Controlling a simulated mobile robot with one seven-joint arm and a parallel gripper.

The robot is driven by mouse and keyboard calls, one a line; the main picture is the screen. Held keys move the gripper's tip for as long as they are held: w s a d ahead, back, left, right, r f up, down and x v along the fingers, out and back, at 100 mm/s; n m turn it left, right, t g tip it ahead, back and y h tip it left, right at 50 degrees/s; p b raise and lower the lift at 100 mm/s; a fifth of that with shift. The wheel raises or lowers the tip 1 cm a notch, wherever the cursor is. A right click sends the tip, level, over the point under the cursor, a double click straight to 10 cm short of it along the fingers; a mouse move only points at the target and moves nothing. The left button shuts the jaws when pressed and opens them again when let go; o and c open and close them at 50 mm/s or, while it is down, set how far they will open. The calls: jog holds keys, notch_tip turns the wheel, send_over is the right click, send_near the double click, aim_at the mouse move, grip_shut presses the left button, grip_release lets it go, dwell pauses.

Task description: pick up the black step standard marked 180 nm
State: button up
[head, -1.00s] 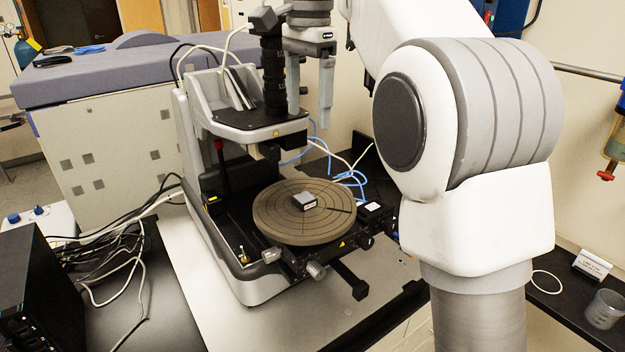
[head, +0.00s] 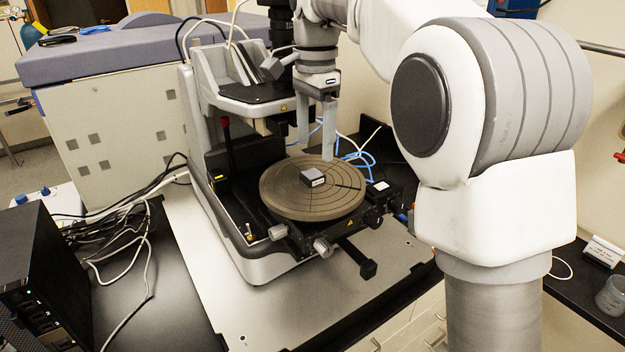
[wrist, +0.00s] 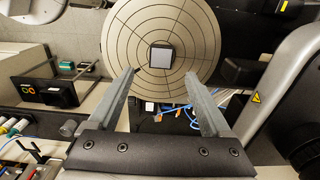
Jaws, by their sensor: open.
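The step standard (head: 313,177) is a small square block with a grey top and dark sides. It lies near the middle of the round stage (head: 283,206). In the wrist view the block (wrist: 160,56) shows as a light square with a dark border, ahead of the fingertips. A pale label is on its front side, too small to read. My gripper (head: 315,153) is open and empty, above the back part of the stage and apart from the block. In the wrist view the gripper's two fingers (wrist: 158,74) stand wide apart.
The profiler's head (head: 256,97) overhangs the back left of the stage. Knobs (head: 323,247) stick out at the stage's front. Blue tubing (head: 358,157) and cables lie behind it. A dark box (head: 35,265) stands at the left. The bare plate (head: 290,300) in front is clear.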

aim_at(312, 173)
jog(key=shift+s+a+f, duration=0.1)
jog(key=shift+a+f, duration=0.05)
jog(key=shift+f, duration=1.35)
jog(key=shift+a+f, duration=0.1)
jog(key=shift+f, duration=1.4)
grip_shut()
